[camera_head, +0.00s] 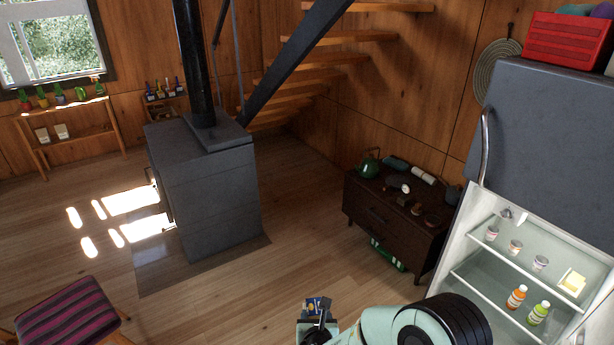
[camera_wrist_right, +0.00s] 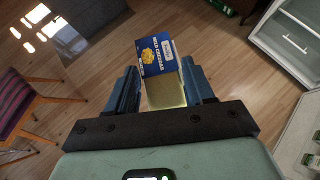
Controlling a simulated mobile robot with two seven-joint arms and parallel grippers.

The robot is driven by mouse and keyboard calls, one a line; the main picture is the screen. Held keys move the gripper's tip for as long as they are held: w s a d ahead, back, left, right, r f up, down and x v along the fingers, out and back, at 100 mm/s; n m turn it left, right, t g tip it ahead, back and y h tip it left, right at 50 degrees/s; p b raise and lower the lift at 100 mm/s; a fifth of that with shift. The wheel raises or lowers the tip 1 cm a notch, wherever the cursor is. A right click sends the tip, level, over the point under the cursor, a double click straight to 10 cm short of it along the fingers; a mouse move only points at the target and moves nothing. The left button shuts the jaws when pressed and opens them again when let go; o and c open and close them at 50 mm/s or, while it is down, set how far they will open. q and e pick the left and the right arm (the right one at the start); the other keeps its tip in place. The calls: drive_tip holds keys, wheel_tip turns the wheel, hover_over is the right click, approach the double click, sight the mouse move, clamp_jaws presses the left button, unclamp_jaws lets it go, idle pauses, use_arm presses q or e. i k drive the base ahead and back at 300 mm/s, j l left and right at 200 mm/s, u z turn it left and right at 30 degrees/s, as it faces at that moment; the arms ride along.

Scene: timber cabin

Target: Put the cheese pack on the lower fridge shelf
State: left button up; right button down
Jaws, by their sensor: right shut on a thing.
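The cheese pack (camera_wrist_right: 158,57) is a blue and yellow pack with "Mild Cheddar" lettering. My right gripper (camera_wrist_right: 163,88) is shut on it, with one finger on each side; both also show at the bottom of the head view, the pack (camera_head: 317,304) above the gripper (camera_head: 316,320). The pack is held in the air over the wooden floor, left of the fridge. The open fridge (camera_head: 478,225) stands at the right. Its upper shelf (camera_head: 520,254) holds several small pots and a yellow block. Its lower shelf level holds an orange bottle and a green bottle. My left gripper is not in view.
A dark low cabinet (camera_head: 390,225) with various items on top stands left of the fridge. A black stove (camera_head: 215,190) stands further left. A striped stool (camera_head: 68,315) is at the lower left. The floor between stove and cabinet is clear.

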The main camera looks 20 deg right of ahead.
sight(478, 282)
drive_tip(key=i+l+z, duration=0.1)
drive_tip(key=i+z, duration=0.65)
drive_tip(key=i+j+z, duration=0.1)
drive_tip(key=z, duration=0.25)
drive_tip(key=i+l+z, duration=0.1)
drive_tip(key=i+z, duration=0.6)
drive_tip(key=i+j+z, duration=0.1)
drive_tip(key=i+z, duration=0.3)
